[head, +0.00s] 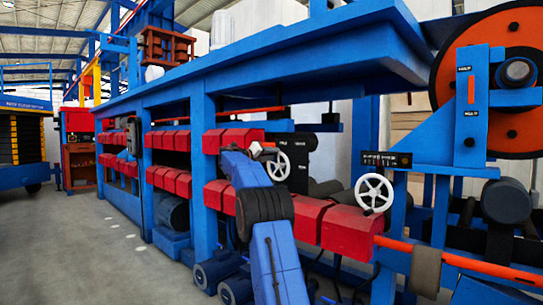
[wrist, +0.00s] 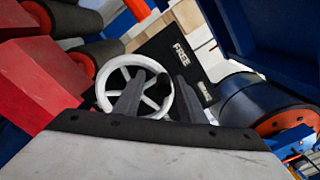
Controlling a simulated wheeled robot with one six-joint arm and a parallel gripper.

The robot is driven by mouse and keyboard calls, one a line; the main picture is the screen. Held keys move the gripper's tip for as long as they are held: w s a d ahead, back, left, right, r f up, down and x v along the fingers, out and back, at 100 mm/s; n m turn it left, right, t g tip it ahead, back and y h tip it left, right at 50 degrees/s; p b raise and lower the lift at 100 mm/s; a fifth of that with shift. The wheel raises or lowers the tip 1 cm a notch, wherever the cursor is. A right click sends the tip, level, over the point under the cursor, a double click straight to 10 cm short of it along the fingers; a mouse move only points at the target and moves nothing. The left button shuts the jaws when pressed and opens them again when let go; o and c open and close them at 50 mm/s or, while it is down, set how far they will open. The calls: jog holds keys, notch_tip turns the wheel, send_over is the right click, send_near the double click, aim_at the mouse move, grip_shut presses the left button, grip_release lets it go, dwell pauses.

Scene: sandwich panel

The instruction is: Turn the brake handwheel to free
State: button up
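The brake handwheel (wrist: 103,92) is a white spoked wheel in front of a black panel (wrist: 168,45) marked FREE; a second, smaller label is too blurred to read. The handwheel also shows in the head view (head: 270,170), just right of my gripper (head: 264,151). In the wrist view my gripper's two grey fingers (wrist: 158,80) stand apart, overlapping the wheel's face. A dark round hub or knob (wrist: 157,86) shows between them, and neither finger visibly closes on it. I cannot tell whether the fingers touch the wheel.
A second white handwheel (head: 374,193) stands to the right, below a small black label plate (head: 386,160). Red blocks (head: 348,231) line the blue frame (head: 204,160) under and beside my arm. A dark cylinder (wrist: 262,100) is right of the panel. Grey floor at left is open.

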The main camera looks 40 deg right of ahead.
jog(key=shift+s+r, duration=0.1)
jog(key=s+a, duration=0.1)
jog(key=a, duration=1.6)
jog(key=shift+s+a, duration=0.15)
jog(key=shift+a, duration=0.1)
jog(key=s+a+f+m+t+y, duration=0.1)
jog(key=s+a+f+m+y, duration=0.5)
jog(key=s+a+f+m, duration=0.3)
jog(key=s+a+f+m+t+y, duration=0.1)
jog(key=s+a+f+m+y, duration=0.5)
jog(key=s+a+f, duration=1.1)
jog(key=s+a+f+m+t+y, duration=0.1)
jog(key=s+a+f+m+y, duration=0.5)
jog(key=s+a+f+m, duration=0.7)
jog(key=s, duration=1.4)
jog(key=shift+s+a+t, duration=0.15)
jog(key=shift+s+t, duration=0.1)
jog(key=shift+t, duration=0.05)
jog(key=shift+f, duration=0.1)
